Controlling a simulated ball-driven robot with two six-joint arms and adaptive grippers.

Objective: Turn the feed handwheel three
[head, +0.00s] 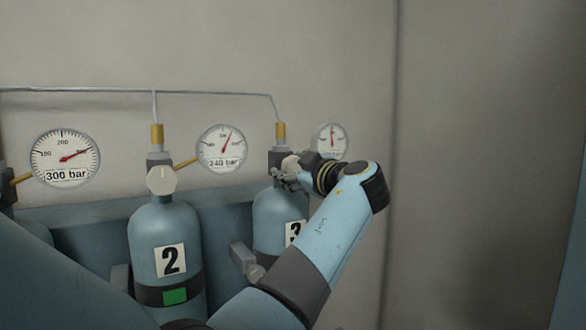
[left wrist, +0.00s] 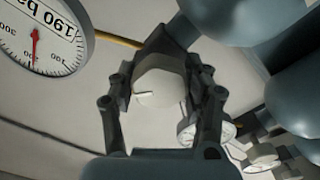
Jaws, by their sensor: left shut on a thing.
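The feed handwheel three (head: 291,163) is a pale round knob on the grey valve block atop the blue cylinder marked 3 (head: 270,222). It also shows in the left wrist view as a pale knob (left wrist: 160,88) with a small white mark on its face. My left gripper (head: 290,177) is at this knob, with its dark fingers (left wrist: 160,100) on either side of it, shut on it. In the head view the gripper and wrist hide part of the knob and the cylinder's right side. My right gripper is not in view.
Cylinder 2 (head: 165,240) with its own pale handwheel (head: 161,180) stands to the left. Gauges read by label 300 bar (head: 65,158) and 240 bar (head: 221,148); a third gauge (head: 331,139) is partly hidden. A thin pipe (head: 200,92) runs above. The wall at right is bare.

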